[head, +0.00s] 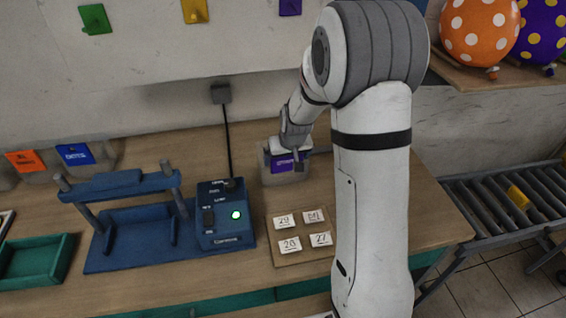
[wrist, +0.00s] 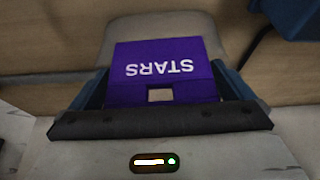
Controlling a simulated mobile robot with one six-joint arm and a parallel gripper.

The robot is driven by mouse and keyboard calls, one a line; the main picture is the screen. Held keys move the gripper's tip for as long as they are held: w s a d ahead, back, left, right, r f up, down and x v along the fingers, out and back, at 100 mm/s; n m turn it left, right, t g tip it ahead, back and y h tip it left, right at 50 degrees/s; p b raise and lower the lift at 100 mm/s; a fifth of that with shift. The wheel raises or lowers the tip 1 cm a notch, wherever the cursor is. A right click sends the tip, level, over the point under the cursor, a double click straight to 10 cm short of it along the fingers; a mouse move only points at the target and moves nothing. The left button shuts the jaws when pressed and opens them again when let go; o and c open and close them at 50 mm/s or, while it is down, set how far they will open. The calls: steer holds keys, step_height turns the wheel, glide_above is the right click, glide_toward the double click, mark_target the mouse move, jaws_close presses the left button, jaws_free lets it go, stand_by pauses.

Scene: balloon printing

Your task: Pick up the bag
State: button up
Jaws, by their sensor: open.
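The purple bag (wrist: 165,75) is marked STARS, upside down in the wrist view, with a small pale gap low in its middle. In the head view the purple bag (head: 283,164) is in a grey holder (head: 272,177) at the back of the table, partly covered by my gripper (head: 296,148). In the wrist view the open fingers of my gripper (wrist: 160,90) show at the left and right of the bag. I cannot tell whether they touch it.
A blue press (head: 130,225) and a blue control box (head: 222,215) with a green light stand left of the holder. A board with numbered cards (head: 300,235) lies in front. Orange (head: 26,160) and blue (head: 76,154) bags sit at left. A roller conveyor (head: 500,200) is at right.

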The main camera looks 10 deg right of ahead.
steer(key=shift+c, duration=0.2)
steer(key=c, duration=0.9)
